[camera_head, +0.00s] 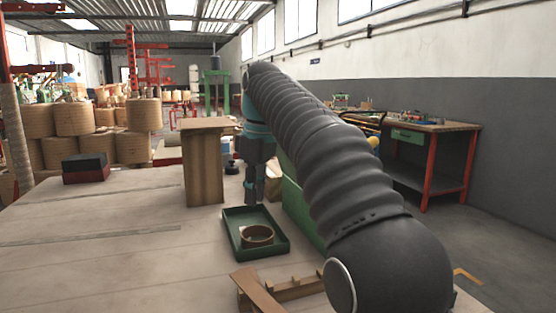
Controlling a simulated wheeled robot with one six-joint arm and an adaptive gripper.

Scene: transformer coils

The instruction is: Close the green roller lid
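A green box-like body (291,206) stands right of the tray and may carry the green roller lid. My arm hides most of it, so I cannot make out the lid or how far it is open. My gripper (254,198) points down beside this green body, near the far edge of the green tray. Its fingers are small and dark, and I cannot see whether they are apart or whether they touch anything.
A green tray (232,241) holds a round tan ring (257,235). A tall wooden block (204,165) stands left of my gripper. Slotted wooden pieces (290,290) lie at the front. Black and red boxes (85,167) sit at the left. The left tabletop (100,250) is mostly clear.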

